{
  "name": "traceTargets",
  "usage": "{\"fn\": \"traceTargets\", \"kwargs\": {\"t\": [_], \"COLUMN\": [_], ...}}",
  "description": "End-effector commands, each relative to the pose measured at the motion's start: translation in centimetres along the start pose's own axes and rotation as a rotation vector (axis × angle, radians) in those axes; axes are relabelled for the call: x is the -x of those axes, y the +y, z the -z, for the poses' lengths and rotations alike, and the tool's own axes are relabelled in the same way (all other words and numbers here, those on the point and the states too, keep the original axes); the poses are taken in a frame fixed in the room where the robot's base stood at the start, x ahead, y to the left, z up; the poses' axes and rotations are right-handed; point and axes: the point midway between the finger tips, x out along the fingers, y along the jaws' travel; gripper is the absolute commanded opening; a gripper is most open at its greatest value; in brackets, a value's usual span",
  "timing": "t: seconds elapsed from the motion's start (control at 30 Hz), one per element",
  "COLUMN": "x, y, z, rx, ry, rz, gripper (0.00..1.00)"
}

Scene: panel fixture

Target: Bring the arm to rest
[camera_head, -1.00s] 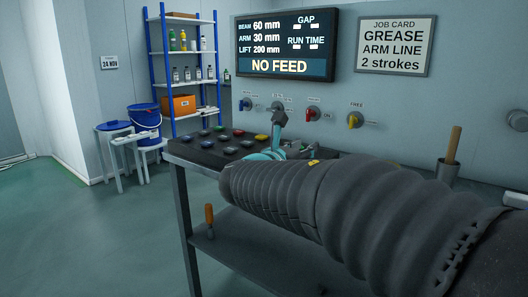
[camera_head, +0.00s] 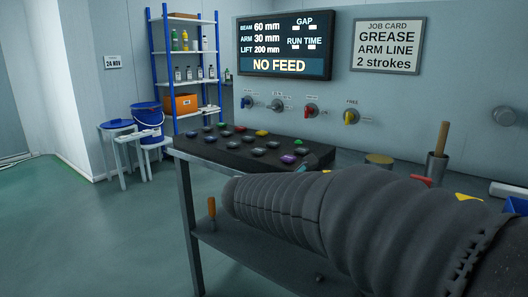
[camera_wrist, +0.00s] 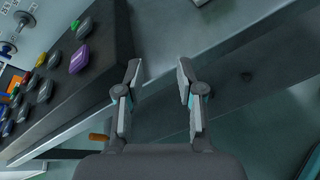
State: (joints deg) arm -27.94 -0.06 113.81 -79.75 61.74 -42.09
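My gripper (camera_wrist: 158,73) shows in the wrist view with its two fingers apart and nothing between them. It hangs above the grey bench (camera_wrist: 172,25), beside the dark button box (camera_wrist: 110,62) with its purple button (camera_wrist: 79,59). In the head view my dark, sleeved arm reaches in from the right across the bench and hides most of the gripper. The wall panel behind carries a blue valve (camera_head: 246,102), a grey one (camera_head: 277,105), a red one (camera_head: 310,110) and a yellow one (camera_head: 351,117). My arm is apart from all of them.
The display (camera_head: 285,46) reads NO FEED; the job card (camera_head: 388,46) reads GREASE ARM LINE, 2 strokes. A cup (camera_head: 436,168) with a wooden handle stands on the bench at right. A blue bucket (camera_head: 147,117) and shelving (camera_head: 180,16) stand at left. Floor at left is clear.

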Motion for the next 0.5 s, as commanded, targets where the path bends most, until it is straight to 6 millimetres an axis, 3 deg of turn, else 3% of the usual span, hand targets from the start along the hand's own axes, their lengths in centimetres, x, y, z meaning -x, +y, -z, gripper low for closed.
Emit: {"fn": "traceTargets", "kwargs": {"t": [0.27,0.5], "x": [2.0,6.7], "y": [-10.4,-19.4], "z": [4.0,6.2], "rx": [-0.546,-1.139], "ry": [0.226,0.337], "rz": [0.322,0.699], "gripper": [0.38,0.38]}}
